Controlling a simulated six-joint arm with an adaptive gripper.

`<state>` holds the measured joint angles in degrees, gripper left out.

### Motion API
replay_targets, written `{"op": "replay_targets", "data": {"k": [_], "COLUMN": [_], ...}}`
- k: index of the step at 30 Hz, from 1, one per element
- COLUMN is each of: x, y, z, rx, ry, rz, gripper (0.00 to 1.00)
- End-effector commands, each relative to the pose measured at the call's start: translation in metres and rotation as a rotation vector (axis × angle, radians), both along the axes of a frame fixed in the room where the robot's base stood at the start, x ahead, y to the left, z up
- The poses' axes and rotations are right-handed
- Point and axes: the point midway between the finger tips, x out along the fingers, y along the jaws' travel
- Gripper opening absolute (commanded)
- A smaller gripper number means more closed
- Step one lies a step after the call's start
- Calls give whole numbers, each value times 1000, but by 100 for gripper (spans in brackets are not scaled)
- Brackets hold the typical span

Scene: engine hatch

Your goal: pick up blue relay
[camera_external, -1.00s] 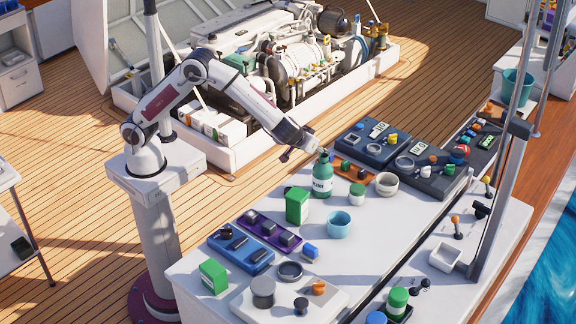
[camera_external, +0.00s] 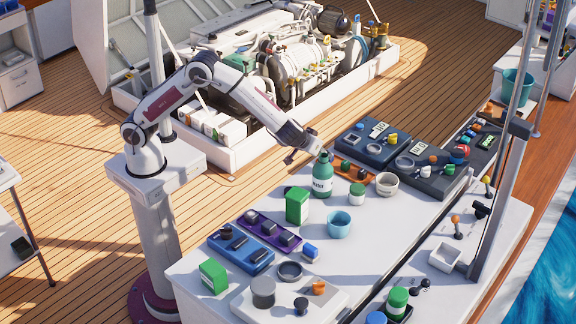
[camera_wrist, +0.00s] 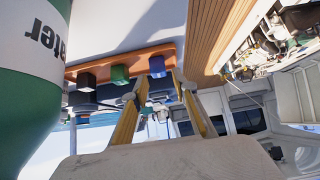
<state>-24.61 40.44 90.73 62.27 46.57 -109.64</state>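My gripper (camera_external: 302,156) is above the left edge of the white table, just left of the green bottle's top. In the wrist view my gripper (camera_wrist: 158,95) has its two fingers apart with nothing between them. A blue relay-like block (camera_wrist: 157,66) sits on an orange strip ahead of the fingertips, beside a green block (camera_wrist: 120,73) and a dark block (camera_wrist: 86,79). The orange strip (camera_external: 371,180) is partly hidden behind the bottle in the external view. I cannot tell which one is the relay meant.
The green bottle (camera_external: 322,180) stands close to my gripper and fills the left of the wrist view (camera_wrist: 30,110). A green box (camera_external: 297,206), a cyan cup (camera_external: 339,223) and a grey bowl (camera_external: 387,184) stand nearby. The table between cup and right edge is fairly clear.

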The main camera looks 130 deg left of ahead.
Motion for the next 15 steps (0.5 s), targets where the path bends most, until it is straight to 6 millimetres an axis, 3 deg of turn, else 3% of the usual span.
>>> {"op": "replay_targets", "data": {"k": [8, 15], "x": [0, 1], "y": [1, 14], "z": [-1, -12], "rx": [0, -1], "ry": [1, 1], "rz": [1, 3], "gripper": [28, 28]}}
